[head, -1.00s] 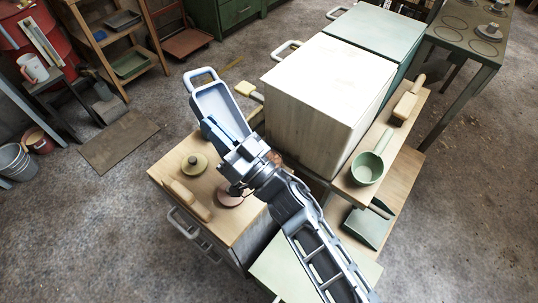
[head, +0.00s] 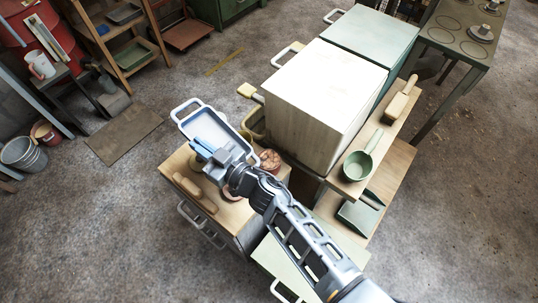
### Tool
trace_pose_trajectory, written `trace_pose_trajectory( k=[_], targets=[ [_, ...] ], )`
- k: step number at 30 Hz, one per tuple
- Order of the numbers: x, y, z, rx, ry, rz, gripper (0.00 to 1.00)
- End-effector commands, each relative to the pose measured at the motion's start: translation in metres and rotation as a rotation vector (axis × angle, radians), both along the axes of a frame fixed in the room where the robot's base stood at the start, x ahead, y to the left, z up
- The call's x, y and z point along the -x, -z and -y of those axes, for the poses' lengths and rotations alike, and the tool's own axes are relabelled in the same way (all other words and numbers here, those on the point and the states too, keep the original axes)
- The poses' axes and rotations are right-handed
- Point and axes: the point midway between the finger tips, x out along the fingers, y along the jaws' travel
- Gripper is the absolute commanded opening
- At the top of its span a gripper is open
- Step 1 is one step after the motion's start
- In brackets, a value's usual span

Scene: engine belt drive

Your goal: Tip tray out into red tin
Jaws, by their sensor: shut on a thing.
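My gripper (head: 209,154) is shut on the near edge of a pale blue-grey tray (head: 184,123) with a looped handle at its far end. The tray is held above the far edge of the small wooden-topped cabinet (head: 235,216). Its inside looks bare from here, though the gripper hides the near part. A small red round tin (head: 270,161) with a lumpy top stands at the cabinet's far right, right of my gripper and apart from the tray. My wrist partly hides a pinkish round thing on the cabinet top.
A wooden-backed brush (head: 194,193) lies on the cabinet top. An olive-yellow pan (head: 254,124) is behind the tray. The tall white box (head: 320,95) stands close on the right. Floor is open at left.

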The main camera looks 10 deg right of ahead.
Motion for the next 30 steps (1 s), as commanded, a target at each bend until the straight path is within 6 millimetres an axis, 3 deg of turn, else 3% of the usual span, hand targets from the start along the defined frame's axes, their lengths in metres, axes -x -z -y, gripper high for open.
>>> trace_pose_trajectory(
  k=[1,15,30],
  targets=[
    [-0.002,-0.005,-0.007,0.032,-0.003,-0.004,0.00],
    [-0.011,0.035,-0.050,0.339,-0.001,-0.062,0.00],
    [-0.014,0.057,-0.064,0.481,0.001,-0.088,0.00]
  ],
)
